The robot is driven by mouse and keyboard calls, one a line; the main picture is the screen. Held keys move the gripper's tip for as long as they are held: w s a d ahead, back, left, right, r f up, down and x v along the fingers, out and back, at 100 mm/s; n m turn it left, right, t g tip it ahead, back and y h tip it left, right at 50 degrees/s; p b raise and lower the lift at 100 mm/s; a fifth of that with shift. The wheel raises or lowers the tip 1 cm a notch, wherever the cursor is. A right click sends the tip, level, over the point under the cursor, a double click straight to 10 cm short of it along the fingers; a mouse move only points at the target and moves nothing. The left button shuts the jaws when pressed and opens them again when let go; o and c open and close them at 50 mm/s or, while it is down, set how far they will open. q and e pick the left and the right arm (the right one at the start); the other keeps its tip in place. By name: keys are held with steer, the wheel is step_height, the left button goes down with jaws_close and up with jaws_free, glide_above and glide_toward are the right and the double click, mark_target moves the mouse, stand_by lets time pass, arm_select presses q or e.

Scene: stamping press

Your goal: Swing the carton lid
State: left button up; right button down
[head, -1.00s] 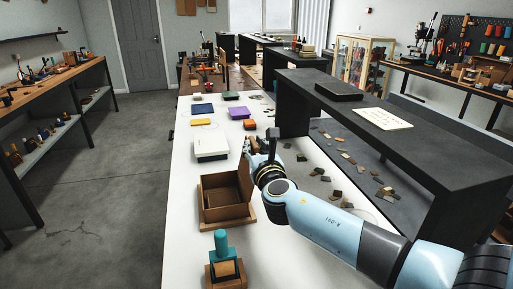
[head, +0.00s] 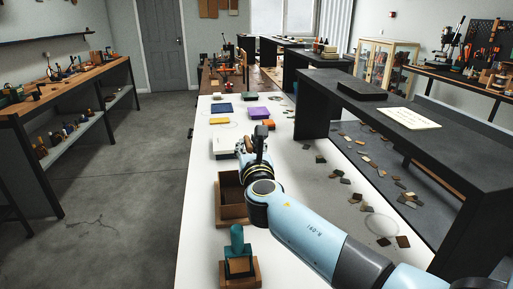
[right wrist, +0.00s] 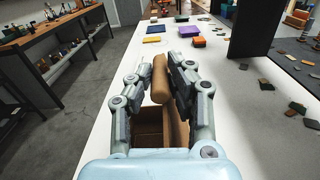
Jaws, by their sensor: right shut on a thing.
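The brown carton (head: 220,197) stands open on the white table in the head view, partly hidden behind my right arm. Its dark inside also shows in the right wrist view (right wrist: 150,122), low between the fingers. My right gripper (head: 250,146) is above the far right part of the carton. In the right wrist view my right gripper (right wrist: 165,75) is shut on the brown carton lid (right wrist: 160,80), whose rounded edge stands up between the fingers. My left gripper is not in view.
A teal-handled stamp (head: 238,243) on a wooden block stands nearer than the carton. A white box (head: 223,147) is just beyond it. Purple (head: 259,112), yellow and blue pieces lie farther back. A dark raised shelf (head: 400,110) runs along the right.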

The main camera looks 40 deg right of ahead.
steer(key=shift+a+f, duration=0.4)
steer(key=shift+f, duration=0.25)
steer(key=c, duration=1.6)
jaws_free()
steer(key=o, duration=0.4)
steer(key=shift+w+r, duration=0.1)
steer(key=shift+w, duration=0.05)
steer(key=shift+c, duration=0.2)
steer(key=shift+r, duration=0.15)
steer(key=v, duration=1.2)
